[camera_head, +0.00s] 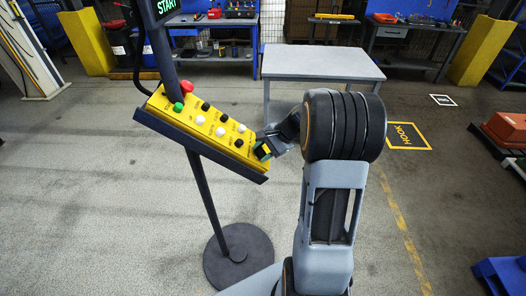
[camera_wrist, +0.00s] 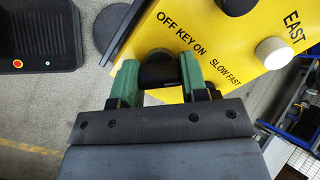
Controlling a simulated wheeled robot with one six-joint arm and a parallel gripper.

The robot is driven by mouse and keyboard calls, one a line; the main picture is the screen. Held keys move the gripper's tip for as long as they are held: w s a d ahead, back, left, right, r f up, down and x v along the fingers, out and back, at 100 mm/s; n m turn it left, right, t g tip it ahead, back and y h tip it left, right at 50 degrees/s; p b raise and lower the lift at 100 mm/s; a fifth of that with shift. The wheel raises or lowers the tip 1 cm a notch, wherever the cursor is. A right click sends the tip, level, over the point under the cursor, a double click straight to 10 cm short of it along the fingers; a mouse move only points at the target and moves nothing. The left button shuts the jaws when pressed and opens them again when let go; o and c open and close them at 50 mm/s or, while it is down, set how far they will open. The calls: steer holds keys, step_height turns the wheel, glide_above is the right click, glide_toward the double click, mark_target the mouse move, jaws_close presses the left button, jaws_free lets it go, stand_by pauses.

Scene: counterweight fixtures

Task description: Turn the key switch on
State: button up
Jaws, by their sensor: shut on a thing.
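The yellow control panel (camera_head: 215,138) is tilted on a dark stand in the head view. It carries several black and white knobs, a red button (camera_head: 187,87) and a green button (camera_head: 178,107). In the wrist view, the panel (camera_wrist: 185,50) shows the printed words OFF KEY ON. The black key switch (camera_wrist: 157,74) sits beside that print, between the green fingertips of my gripper (camera_wrist: 156,80). My gripper is shut on it. In the head view, my gripper (camera_head: 263,150) is at the panel's lower right end and hides the switch. Which way the key points cannot be told.
In the wrist view, a white knob (camera_wrist: 273,53) and a black knob (camera_wrist: 236,4) are close to the right of my gripper. A grey table (camera_head: 320,63) stands behind my arm. The stand's round base (camera_head: 238,258) rests on the floor. Open floor lies to the left.

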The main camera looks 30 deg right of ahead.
steer(key=o, duration=0.9)
steer(key=b+v, duration=0.2)
steer(key=v, duration=1.1)
steer(key=shift+s+d+r, duration=0.2)
steer(key=shift+d+r, duration=0.05)
